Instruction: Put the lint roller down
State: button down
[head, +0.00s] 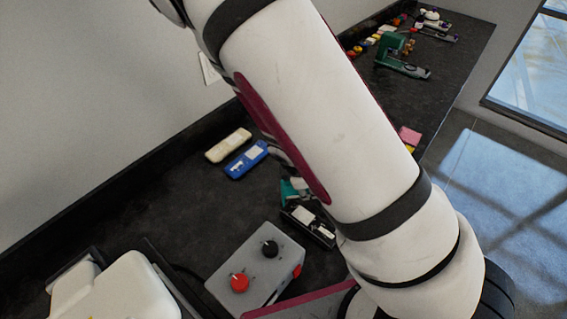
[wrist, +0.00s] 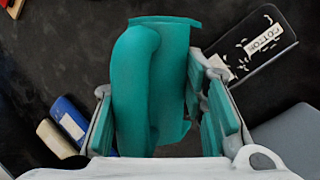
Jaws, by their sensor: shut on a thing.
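The lint roller appears to be the teal, curved, long piece (wrist: 150,75) between my fingers in the wrist view. My gripper (wrist: 160,95) is shut on it, with a grey finger with teal padding on either side. The roller lies over the dark counter (head: 150,205); I cannot tell whether it touches the surface. In the head view my arm hides most of the gripper, and only a small teal patch (head: 289,191) shows beside the arm, which may be roller or finger pad.
A black labelled case (head: 310,226) lies close by, also in the wrist view (wrist: 268,42). A blue item (head: 246,160) and a cream item (head: 228,145) lie near the wall. A grey box with knobs (head: 258,262) stands in front.

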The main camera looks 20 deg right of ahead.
jog(key=w, duration=0.5)
jog(key=w+f, duration=0.1)
jog(key=w, duration=0.9)
jog(key=shift+f+b, duration=0.2)
jog(key=shift+b, duration=0.15)
jog(key=shift+w+f+p, duration=0.15)
jog(key=shift+w+f, duration=0.05)
jog(key=shift+f, duration=0.7)
jog(key=shift+w+f+p, duration=0.15)
jog(key=shift+f, duration=0.85)
jog(key=c, duration=1)
grip_release()
